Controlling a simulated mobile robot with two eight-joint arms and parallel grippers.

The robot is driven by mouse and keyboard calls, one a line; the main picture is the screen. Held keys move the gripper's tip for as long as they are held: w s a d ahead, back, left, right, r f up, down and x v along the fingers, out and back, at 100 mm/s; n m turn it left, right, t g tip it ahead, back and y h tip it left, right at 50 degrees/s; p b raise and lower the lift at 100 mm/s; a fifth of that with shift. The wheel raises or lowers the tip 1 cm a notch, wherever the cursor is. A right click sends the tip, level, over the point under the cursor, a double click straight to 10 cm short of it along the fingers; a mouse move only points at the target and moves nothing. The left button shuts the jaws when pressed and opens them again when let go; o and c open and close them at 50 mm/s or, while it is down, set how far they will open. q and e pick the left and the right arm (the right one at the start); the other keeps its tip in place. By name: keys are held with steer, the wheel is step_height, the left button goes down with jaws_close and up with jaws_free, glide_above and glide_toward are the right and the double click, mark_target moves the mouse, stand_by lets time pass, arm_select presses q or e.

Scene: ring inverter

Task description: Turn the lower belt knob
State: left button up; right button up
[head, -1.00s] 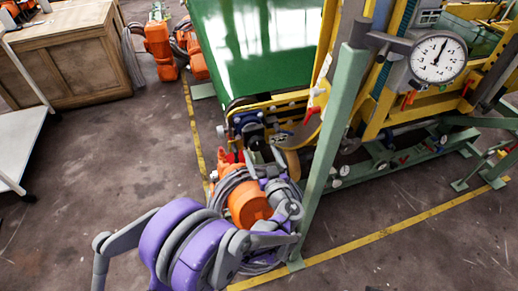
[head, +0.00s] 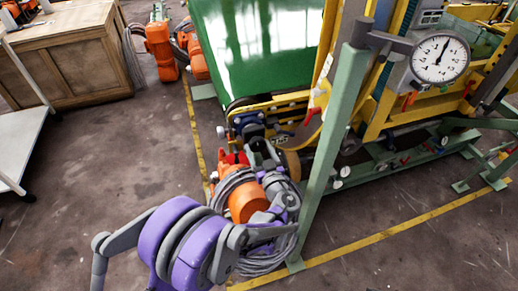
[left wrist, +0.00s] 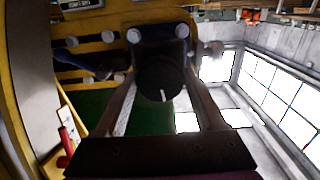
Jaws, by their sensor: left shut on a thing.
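The knob (left wrist: 160,78) is black and round with a white pointer mark, and shows in the left wrist view below a mount with two pale round bolts. The mark points down and slightly right. My left gripper (left wrist: 160,92) has one finger on each side of the knob and is shut on it. In the head view my purple left arm comes in from the lower left, and the left gripper (head: 262,152) reaches the lower end of the green belt (head: 262,50). The knob is hard to make out there. My right gripper is not in view.
A green post (head: 330,150) with a dial gauge (head: 440,59) stands right of my gripper. An orange machine with coiled grey cables (head: 243,204) is close by my arm. A wooden cabinet (head: 66,60) stands back left. The floor between is clear.

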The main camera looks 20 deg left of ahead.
arm_select(q)
steer(key=shift+m, duration=0.4)
steer(key=shift+c, duration=0.2)
steer(key=m, duration=0.7)
steer(key=shift+a+m, duration=0.1)
steer(key=shift+m, duration=0.2)
steer(key=m, duration=0.4)
steer(key=shift+s+m, duration=0.1)
steer(key=shift+m, duration=0.2)
steer(key=m, duration=0.4)
steer(key=shift+r+m, duration=0.1)
steer(key=shift+m, duration=0.2)
steer(key=m, duration=0.8)
steer(key=shift+r, duration=0.1)
steer(key=m, duration=0.4)
steer(key=shift+m, duration=0.3)
steer(key=shift+m+b, duration=0.3)
steer(key=shift+m, duration=1.6)
